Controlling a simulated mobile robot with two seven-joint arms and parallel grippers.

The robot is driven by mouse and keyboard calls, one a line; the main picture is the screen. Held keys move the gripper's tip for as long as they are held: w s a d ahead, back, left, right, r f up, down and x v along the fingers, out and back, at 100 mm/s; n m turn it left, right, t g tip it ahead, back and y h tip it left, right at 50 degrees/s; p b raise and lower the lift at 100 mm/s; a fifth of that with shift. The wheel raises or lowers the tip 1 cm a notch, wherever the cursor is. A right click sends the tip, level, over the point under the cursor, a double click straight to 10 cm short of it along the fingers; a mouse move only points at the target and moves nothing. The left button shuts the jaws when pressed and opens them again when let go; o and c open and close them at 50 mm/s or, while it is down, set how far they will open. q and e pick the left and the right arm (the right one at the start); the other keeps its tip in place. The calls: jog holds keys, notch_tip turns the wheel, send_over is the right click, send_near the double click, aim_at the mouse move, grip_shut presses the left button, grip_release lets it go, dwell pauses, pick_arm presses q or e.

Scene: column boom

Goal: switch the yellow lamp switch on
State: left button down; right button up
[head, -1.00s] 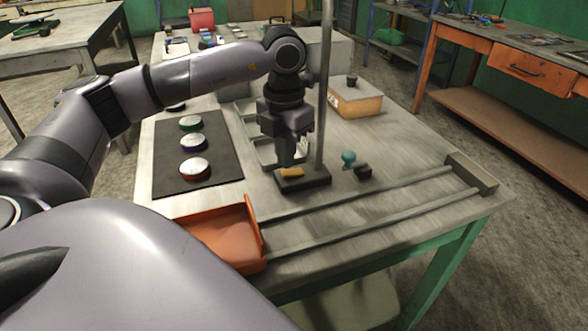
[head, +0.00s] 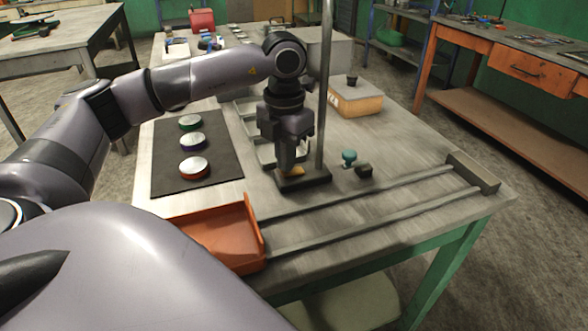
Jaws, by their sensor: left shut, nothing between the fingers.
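The yellow lamp switch (head: 297,171) sits on a dark base (head: 314,180) at the foot of a metal column (head: 326,90) in the head view. My left gripper (head: 288,170) is shut and empty, pointing down at the switch. Its fingertips cover the switch's left part and look to be on or just over it. I cannot tell whether they touch, nor which way the switch is set. My right gripper is not in view.
A dark mat (head: 226,155) with several coloured round buttons lies left of the gripper. An orange tray (head: 238,240) is at the front, beside two rails (head: 370,212). A teal knob (head: 349,156) and a small black block (head: 364,171) stand right of the column.

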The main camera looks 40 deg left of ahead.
pick_arm(q)
jog(key=shift+f+b, duration=0.3)
jog(key=shift+f, duration=0.2)
jog(key=shift+r, duration=0.15)
notch_tip(320, 180, up, 7)
jog(key=p, duration=0.5)
jog(key=shift+p, duration=0.4)
jog(key=shift+s, duration=0.1)
dwell(0.4)
